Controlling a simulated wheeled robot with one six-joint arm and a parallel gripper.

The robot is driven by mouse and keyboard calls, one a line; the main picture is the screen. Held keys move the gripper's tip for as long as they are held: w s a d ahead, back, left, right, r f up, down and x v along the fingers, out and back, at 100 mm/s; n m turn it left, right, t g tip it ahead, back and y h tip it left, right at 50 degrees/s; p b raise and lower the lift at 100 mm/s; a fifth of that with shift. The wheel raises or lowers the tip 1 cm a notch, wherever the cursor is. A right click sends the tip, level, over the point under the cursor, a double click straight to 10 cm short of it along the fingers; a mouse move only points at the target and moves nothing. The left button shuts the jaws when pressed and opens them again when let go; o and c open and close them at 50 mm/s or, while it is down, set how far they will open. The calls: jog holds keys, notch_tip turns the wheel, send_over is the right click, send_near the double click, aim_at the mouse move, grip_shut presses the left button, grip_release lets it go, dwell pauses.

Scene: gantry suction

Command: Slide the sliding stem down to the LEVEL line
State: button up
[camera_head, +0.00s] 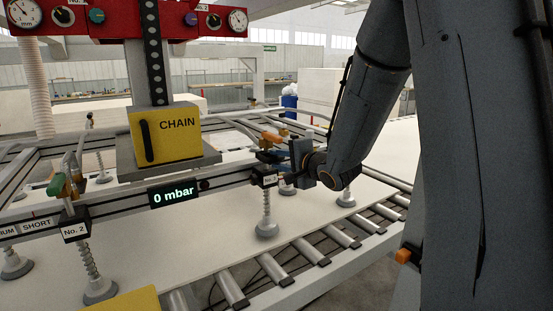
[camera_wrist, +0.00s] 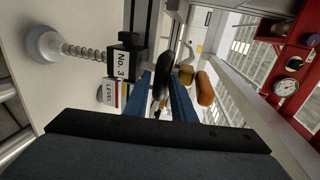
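The black No. 3 holder block (camera_head: 264,179) is on the beam, with a suction cup (camera_head: 267,229) on a spring below it. In the wrist view the No. 3 block (camera_wrist: 125,64) sits beside a striped LEVEL label (camera_wrist: 108,94), partly hidden by my gripper. The spring stem (camera_wrist: 86,52) runs from the block to the cup (camera_wrist: 44,44). My gripper (camera_wrist: 164,84) has its blue fingers apart, one on each side of a black handle (camera_wrist: 163,66). Whether they press on it is unclear. An orange handle (camera_wrist: 205,88) is just right of the fingers.
A No. 2 holder (camera_head: 76,229) with its own cup stands left on the same beam. A display (camera_head: 173,194) reads 0 mbar. The yellow CHAIN block (camera_head: 165,135) and red gauge panel (camera_head: 170,20) are above. A white board (camera_head: 190,255) lies under the cups.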

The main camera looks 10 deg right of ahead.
jog(key=shift+w+a+f, duration=0.15)
jog(key=shift+w+a, duration=0.05)
jog(key=shift+w, duration=0.4)
grip_shut()
jog(key=shift+f, duration=0.1)
jog(key=shift+f, duration=0.95)
grip_release()
jog(key=shift+r, duration=0.1)
jog(key=shift+s, duration=0.1)
